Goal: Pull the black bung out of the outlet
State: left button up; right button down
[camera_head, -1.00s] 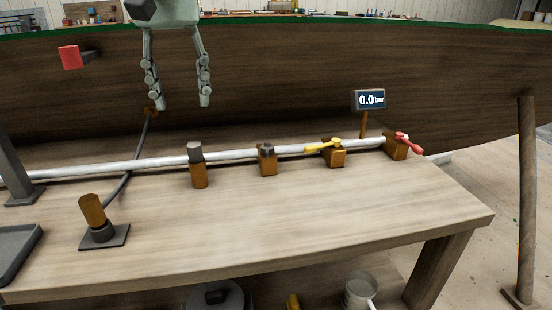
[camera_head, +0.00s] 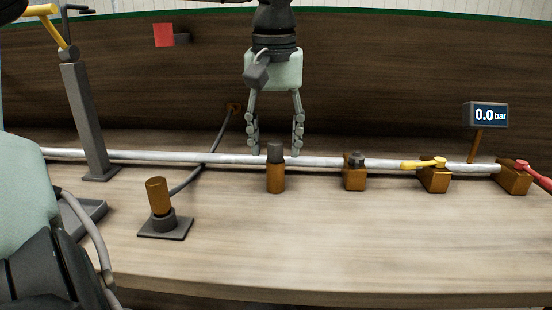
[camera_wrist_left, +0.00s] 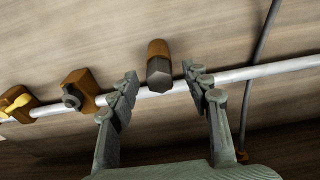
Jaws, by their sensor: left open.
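The dark grey to black bung (camera_head: 276,153) stands upright in the top of the brown outlet (camera_head: 276,179), which sits at the pale pipe on the bench. In the left wrist view the bung (camera_wrist_left: 159,80) shows its six-sided end, with the brown outlet (camera_wrist_left: 158,50) beyond it. My left gripper (camera_head: 276,150) is open and points down, its two fingertips either side of the bung in the head view. In the left wrist view the gripper (camera_wrist_left: 160,73) has a gap between each finger and the bung. My right gripper is not in view.
Right along the pipe (camera_head: 315,162) are a brown block with a dark fitting (camera_head: 355,160), a yellow-handled valve (camera_head: 430,164), a red-handled valve (camera_head: 530,172) and a gauge reading 0.0 bar (camera_head: 485,115). Left are a brown cylinder (camera_head: 157,193) and a grey post (camera_head: 85,120). The bench front is clear.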

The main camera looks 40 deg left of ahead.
pick_arm(q)
jog(key=shift+f, duration=0.35)
jog(key=shift+c, duration=0.5)
jog(key=c, duration=0.9)
jog(key=shift+c, duration=0.3)
